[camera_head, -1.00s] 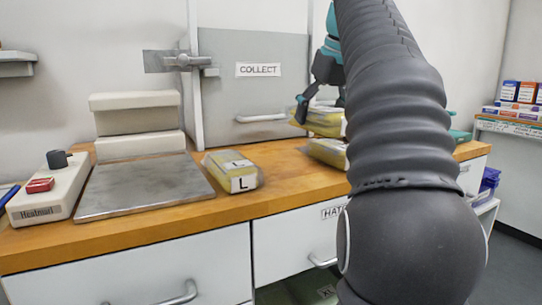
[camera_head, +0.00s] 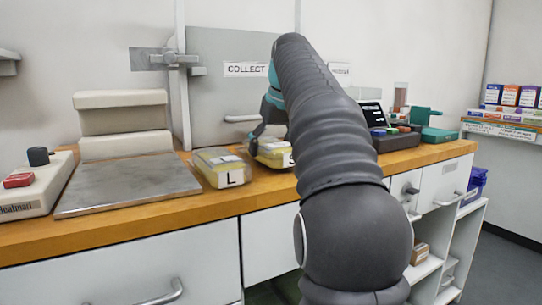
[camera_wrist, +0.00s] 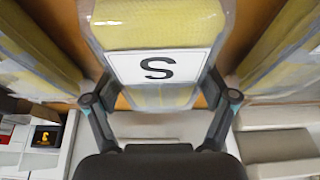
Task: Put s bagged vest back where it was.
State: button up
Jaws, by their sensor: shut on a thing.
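The S bagged vest (camera_head: 272,152) is a clear bag with yellow cloth and a white S label. My gripper (camera_head: 258,138) is shut on it, low over the wooden counter behind the L bag; I cannot tell whether it touches the wood. In the wrist view the S bagged vest (camera_wrist: 160,28) sits between my two fingers (camera_wrist: 160,98), its label facing the camera. The L bagged vest (camera_head: 222,166) lies to its left on the counter. In the wrist view, yellow bags flank it on the left (camera_wrist: 32,50) and right (camera_wrist: 288,52). My arm hides the counter to the right.
A sealer with a metal plate (camera_head: 130,186) stands left on the wooden counter (camera_head: 150,222). A dark device with coloured buttons (camera_head: 392,138) and a teal tool (camera_head: 432,125) stand right. A grey panel marked COLLECT (camera_head: 215,100) is behind. Drawers are below.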

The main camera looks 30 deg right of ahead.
jog(key=shift+f, duration=0.35)
jog(key=shift+f, duration=0.1)
jog(key=o, duration=1.2)
jog(key=p+v, duration=0.4)
jog(key=v, duration=0.8)
jog(key=shift+p, duration=0.35)
